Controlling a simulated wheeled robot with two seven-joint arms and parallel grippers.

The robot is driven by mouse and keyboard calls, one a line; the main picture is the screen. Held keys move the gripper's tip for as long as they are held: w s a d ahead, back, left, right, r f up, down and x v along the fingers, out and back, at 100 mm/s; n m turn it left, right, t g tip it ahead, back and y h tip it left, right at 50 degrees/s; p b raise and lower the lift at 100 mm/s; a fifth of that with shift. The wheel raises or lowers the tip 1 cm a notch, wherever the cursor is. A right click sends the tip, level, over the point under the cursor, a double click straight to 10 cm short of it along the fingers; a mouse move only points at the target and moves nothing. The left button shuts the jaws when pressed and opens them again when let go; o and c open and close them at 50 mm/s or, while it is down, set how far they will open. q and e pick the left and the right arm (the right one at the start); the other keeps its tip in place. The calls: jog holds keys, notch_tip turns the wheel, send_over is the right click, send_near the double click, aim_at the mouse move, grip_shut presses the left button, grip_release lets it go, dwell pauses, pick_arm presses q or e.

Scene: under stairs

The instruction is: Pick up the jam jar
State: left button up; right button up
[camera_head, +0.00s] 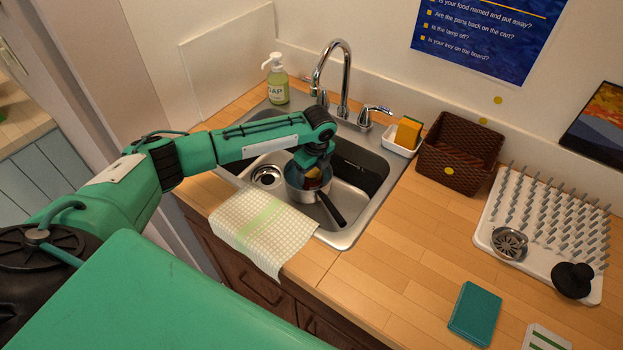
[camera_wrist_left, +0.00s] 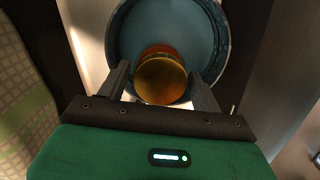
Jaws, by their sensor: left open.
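The jam jar shows in the left wrist view as a round gold lid (camera_wrist_left: 161,80) with an amber-orange body behind it. It is inside a blue-lined pan (camera_wrist_left: 205,30), and in the head view the pan (camera_head: 300,190) sits in the sink with its dark handle pointing down right. In the head view a bit of the jar (camera_head: 314,174) shows below my gripper. My left gripper (camera_head: 313,163) is over the pan. In the left wrist view its two fingers (camera_wrist_left: 160,88) are apart, one on each side of the jar. Contact cannot be told. My right gripper is not in view.
The metal sink (camera_head: 350,232) has a faucet (camera_head: 343,75) behind it and a checked cloth (camera_head: 262,226) over its front edge. A soap bottle (camera_head: 278,82), a sponge holder (camera_head: 398,147), a wicker basket (camera_head: 462,150) and a drying rack (camera_head: 515,218) stand around.

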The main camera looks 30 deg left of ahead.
pick_arm(q)
jog(key=shift+w+a+f, duration=0.1)
jog(key=shift+a+f, duration=0.1)
jog(key=shift+f, duration=1.2)
jog(key=c, duration=1.1)
jog(key=shift+c, duration=0.2)
jog(key=shift+r, duration=0.15)
